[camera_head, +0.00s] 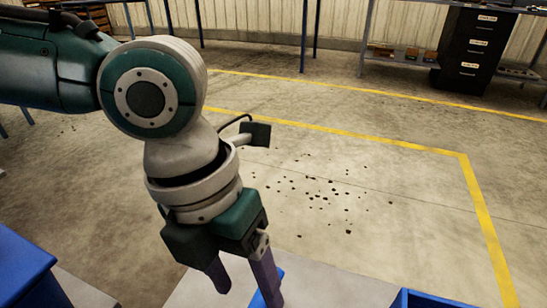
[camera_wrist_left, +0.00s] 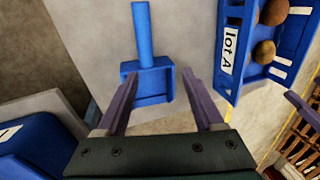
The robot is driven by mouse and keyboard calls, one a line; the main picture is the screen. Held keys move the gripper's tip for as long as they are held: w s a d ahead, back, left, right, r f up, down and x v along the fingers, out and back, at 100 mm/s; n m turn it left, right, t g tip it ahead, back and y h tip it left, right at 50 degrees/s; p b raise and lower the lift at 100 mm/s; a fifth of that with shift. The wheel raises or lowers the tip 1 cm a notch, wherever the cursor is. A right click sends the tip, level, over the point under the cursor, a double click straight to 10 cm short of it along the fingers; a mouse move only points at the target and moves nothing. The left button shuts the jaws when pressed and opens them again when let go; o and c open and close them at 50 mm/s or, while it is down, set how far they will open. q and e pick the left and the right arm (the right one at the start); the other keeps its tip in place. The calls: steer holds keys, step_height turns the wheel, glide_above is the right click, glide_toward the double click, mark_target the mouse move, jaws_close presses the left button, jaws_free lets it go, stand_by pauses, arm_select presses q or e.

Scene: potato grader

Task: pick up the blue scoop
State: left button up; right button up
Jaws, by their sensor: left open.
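The blue scoop (camera_wrist_left: 149,84) lies on a pale grey surface (camera_wrist_left: 85,30) in the left wrist view, its straight handle (camera_wrist_left: 141,32) pointing to the top of the picture. In the head view only a small blue part of the scoop (camera_head: 257,299) shows beside a purple finger. My left gripper (camera_head: 243,284) points down over the surface. In the left wrist view its two purple fingers (camera_wrist_left: 159,78) are apart, on either side of the scoop's pan. I cannot tell whether they touch it.
A blue crate labelled "lot A" (camera_wrist_left: 231,50) holds several potatoes, right of the scoop. A blue bin (camera_head: 25,268) stands at the left. A black drawer cabinet (camera_head: 470,50) is far back. Dark clods (camera_head: 318,194) lie on the open floor.

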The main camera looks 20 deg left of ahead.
arm_select(q)
steer(key=shift+m, duration=0.3)
steer(key=f, duration=0.2)
steer(key=f+b, duration=0.1)
steer(key=f, duration=0.1)
steer(key=w+a+f+b, duration=0.1)
steer(key=f, duration=0.1)
steer(key=shift+f, duration=0.1)
steer(key=b+x, duration=0.2)
steer(key=x, duration=0.4)
steer(key=shift+s+a, duration=0.1)
steer(key=shift+a, duration=0.05)
arm_select(e)
step_height(320, 180, down, 6)
steer(key=shift+r, duration=0.25)
arm_select(q)
jaws_close()
